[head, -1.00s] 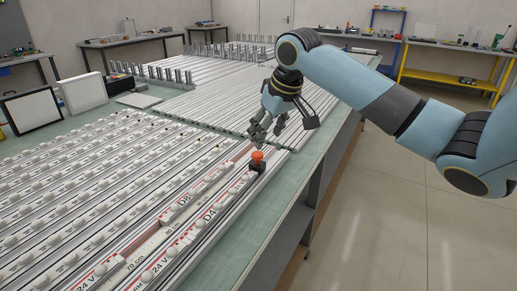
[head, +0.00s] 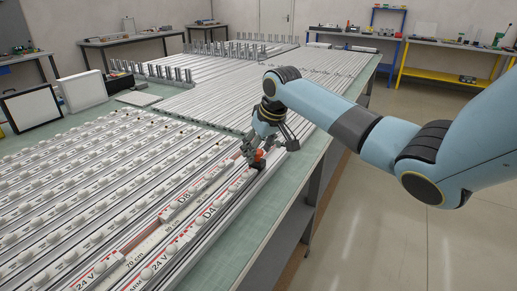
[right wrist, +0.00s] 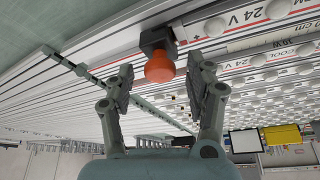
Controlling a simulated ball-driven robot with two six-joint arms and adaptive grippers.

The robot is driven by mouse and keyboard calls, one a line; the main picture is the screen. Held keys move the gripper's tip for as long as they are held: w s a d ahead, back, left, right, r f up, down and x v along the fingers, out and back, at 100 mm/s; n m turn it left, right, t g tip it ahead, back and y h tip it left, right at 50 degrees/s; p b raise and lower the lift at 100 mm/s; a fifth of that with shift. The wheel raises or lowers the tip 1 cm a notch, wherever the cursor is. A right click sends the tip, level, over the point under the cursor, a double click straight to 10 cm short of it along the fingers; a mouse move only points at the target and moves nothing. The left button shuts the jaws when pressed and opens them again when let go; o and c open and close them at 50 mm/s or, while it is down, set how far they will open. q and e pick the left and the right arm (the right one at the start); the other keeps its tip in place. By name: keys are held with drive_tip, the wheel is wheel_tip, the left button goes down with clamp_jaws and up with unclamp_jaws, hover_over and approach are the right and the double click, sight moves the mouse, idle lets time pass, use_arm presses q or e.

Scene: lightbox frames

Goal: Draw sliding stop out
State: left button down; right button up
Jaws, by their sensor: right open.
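The sliding stop, a black block with an orange-red knob (head: 257,155), sits on the frame profile near the table's right edge, by the D4 label. In the right wrist view the orange knob (right wrist: 159,68) and its black base (right wrist: 158,38) show just beyond my fingertips, between their lines. My right gripper (head: 256,148) is over the stop, and its fingers partly cover it in the head view. In the right wrist view the right gripper (right wrist: 160,80) is open, with a finger on each side of the knob and nothing visibly gripped. My left gripper is not in view.
Long lightbox frames (head: 90,190) with rows of white lamps fill the green table (head: 262,228). Bare profiles (head: 310,75) lie behind. Two framed panels (head: 32,107) stand at the left. The floor to the right is clear.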

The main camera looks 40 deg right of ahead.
clamp_jaws()
idle(0.3)
drive_tip(key=d, duration=0.1)
drive_tip(key=w+d, duration=0.1)
drive_tip(key=d, duration=0.3)
drive_tip(key=shift+w+d, duration=0.2)
drive_tip(key=shift+w, duration=0.1)
unclamp_jaws()
